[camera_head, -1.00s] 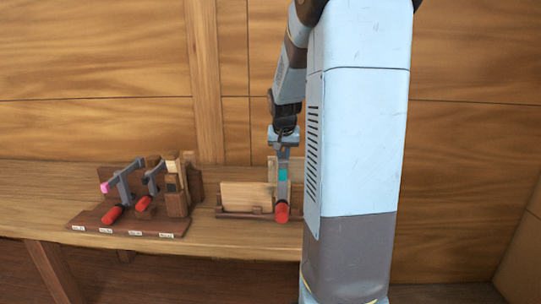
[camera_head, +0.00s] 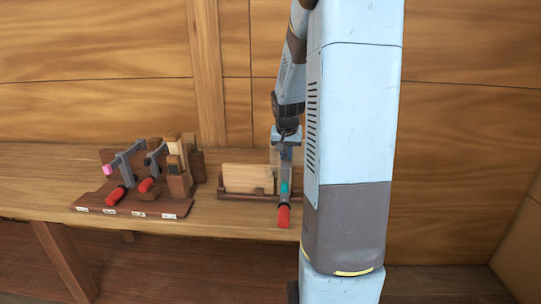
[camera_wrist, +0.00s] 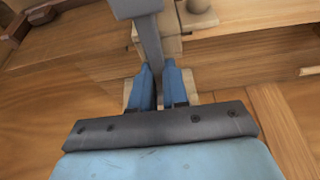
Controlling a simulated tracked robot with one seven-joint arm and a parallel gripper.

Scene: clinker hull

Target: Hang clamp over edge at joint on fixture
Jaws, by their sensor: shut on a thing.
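My gripper (camera_head: 286,150) is shut on a clamp (camera_head: 284,187), which hangs upright below it in the head view. The clamp has a grey bar, a teal part and a red handle at its lower end. In the wrist view my two blue fingers (camera_wrist: 159,90) pinch the grey clamp bar (camera_wrist: 149,45). The fixture (camera_head: 247,195) is a dark wooden base holding a pale board (camera_head: 247,178). The clamp is at the fixture's right end, in front of it in the picture. I cannot tell whether it touches the board edge or the joint.
A dark rack (camera_head: 133,208) at left on the wooden bench (camera_head: 240,222) holds two more red-handled clamps (camera_head: 116,194) and several wooden tools. A plank wall stands behind. My own arm hides the bench to the right of the fixture.

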